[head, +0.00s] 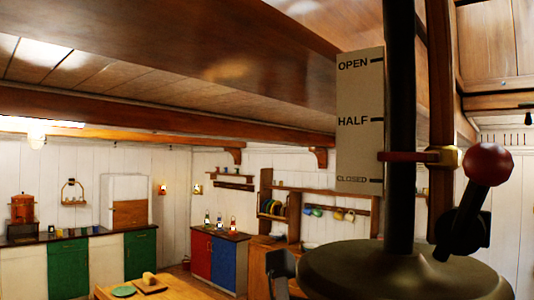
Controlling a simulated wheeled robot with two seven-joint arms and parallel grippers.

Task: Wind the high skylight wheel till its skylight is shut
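A pale indicator board (359,150) marked OPEN, HALF and CLOSED stands at upper right beside a dark vertical shaft (400,90). A red pointer (408,157) on a brass collar (447,158) sits between HALF and CLOSED, a little nearer CLOSED. A dark olive round wheel or drum (345,270) fills the lower right, close to the camera. A red ball knob (489,165) on a dark tilted handle stands above its right side. Dark parts at the handle's foot are hard to make out. I see neither gripper for certain, and cannot make out the skylight itself.
A heavy wooden beam (200,45) crosses overhead. A wooden table (190,283) with a green plate stands below. Green-doored cupboards (68,270), a red and blue cabinet (214,259) and a shelf with plates and mugs line the walls.

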